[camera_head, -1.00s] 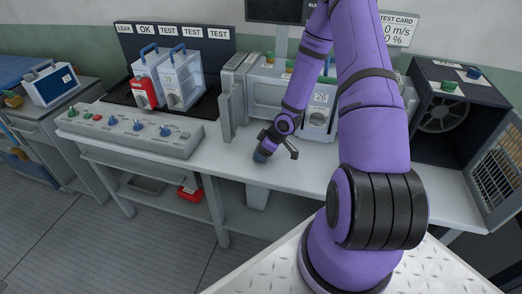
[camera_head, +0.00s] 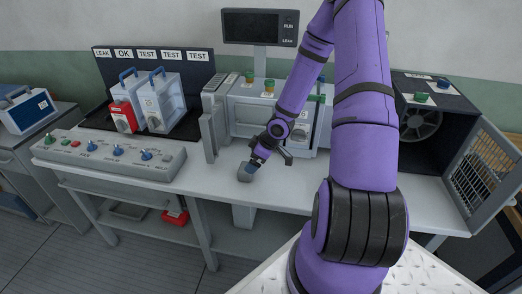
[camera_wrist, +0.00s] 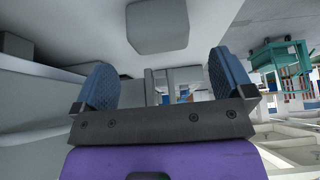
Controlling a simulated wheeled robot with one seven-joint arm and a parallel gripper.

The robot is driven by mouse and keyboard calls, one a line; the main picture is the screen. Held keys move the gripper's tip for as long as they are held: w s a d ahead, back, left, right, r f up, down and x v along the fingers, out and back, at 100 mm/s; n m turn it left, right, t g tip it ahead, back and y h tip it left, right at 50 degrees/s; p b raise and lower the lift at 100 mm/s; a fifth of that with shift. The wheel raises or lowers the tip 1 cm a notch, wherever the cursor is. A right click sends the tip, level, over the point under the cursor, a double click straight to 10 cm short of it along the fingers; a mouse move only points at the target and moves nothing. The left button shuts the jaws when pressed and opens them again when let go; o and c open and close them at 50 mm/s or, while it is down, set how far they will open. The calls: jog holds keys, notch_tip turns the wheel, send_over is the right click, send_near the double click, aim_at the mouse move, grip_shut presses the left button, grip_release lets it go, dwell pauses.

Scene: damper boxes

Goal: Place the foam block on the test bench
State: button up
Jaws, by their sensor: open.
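The foam block, a small grey rounded block (camera_head: 244,176), rests on the white top of the test bench (camera_head: 300,192) near its front edge. It also shows in the wrist view (camera_wrist: 157,26), lying on the white surface beyond the fingertips. My gripper (camera_head: 257,164) is just behind and to the right of the block, low over the bench. In the wrist view its two blue finger pads (camera_wrist: 163,80) are wide apart with nothing between them. The gripper is apart from the block there.
A grey control panel with knobs (camera_head: 110,155) lies to the left. Two handled boxes, one red and white (camera_head: 124,117) and one white (camera_head: 162,103), stand behind it. A grey fixture (camera_head: 217,125) stands behind the gripper. An open fan chamber (camera_head: 422,122) is at the right. The front bench strip is largely clear.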

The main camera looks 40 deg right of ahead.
jog(key=s+a+r+m+g+h, duration=0.15)
jog(key=s+r+h, duration=0.25)
jog(key=r, duration=1)
jog(key=s+a+r+m+g+h, duration=0.1)
jog(key=s+r+m+h, duration=0.2)
jog(key=r, duration=1.1)
jog(key=s+a+r+m+t+y, duration=0.3)
jog(key=s+a+r, duration=0.9)
jog(key=s, duration=0.5)
jog(key=shift+a+r, duration=0.35)
jog(key=shift+r, duration=0.55)
